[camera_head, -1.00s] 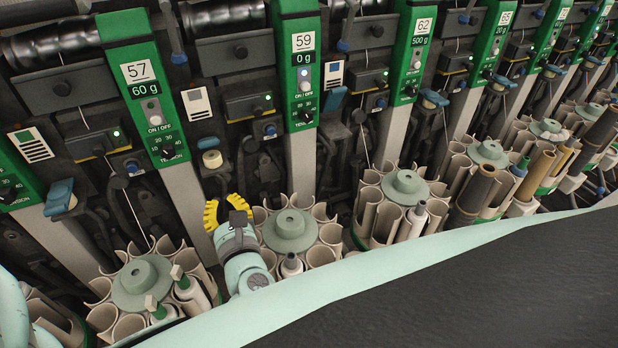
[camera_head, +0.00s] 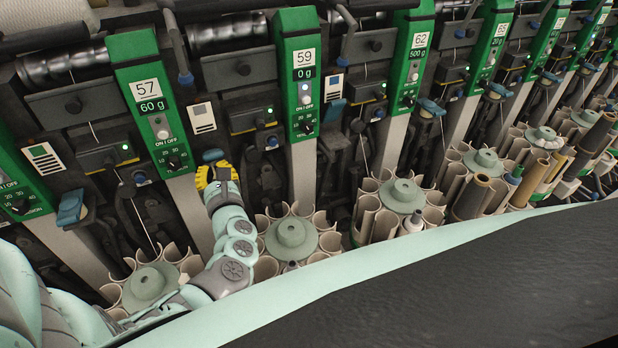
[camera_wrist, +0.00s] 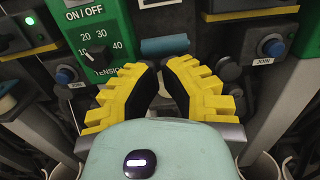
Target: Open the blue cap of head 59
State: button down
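The head 59 panel (camera_head: 303,75) is green, with its number plate and a "0 g" display, near the top middle of the head view. A blue cap (camera_head: 212,155) sits left of that panel's post, between heads 57 and 59. My gripper (camera_head: 216,173) has yellow fingers and is just below this cap. The cap's lower part is hidden.
The head 57 panel (camera_head: 150,105) stands left of my gripper. A round holder (camera_head: 291,238) ringed by beige tubes stands below. A dark surface (camera_head: 470,280) with a pale edge fills the lower right.

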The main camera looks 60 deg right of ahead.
aim_at(209, 158)
jog(key=r+g+p, duration=0.1)
jog(key=p, duration=0.3)
jog(key=r+g+y+p, duration=0.1)
jog(key=r+p, duration=0.1)
jog(key=p, duration=0.2)
jog(key=shift+w+d+p, duration=0.15)
jog(key=shift+w+p, duration=0.15)
jog(key=shift+w, duration=0.1)
jog(key=shift+d+f+g+y+p, duration=0.1)
jog(key=shift+g+y+p, duration=0.2)
jog(key=shift+p, duration=0.2)
jog(key=shift+f, duration=0.15)
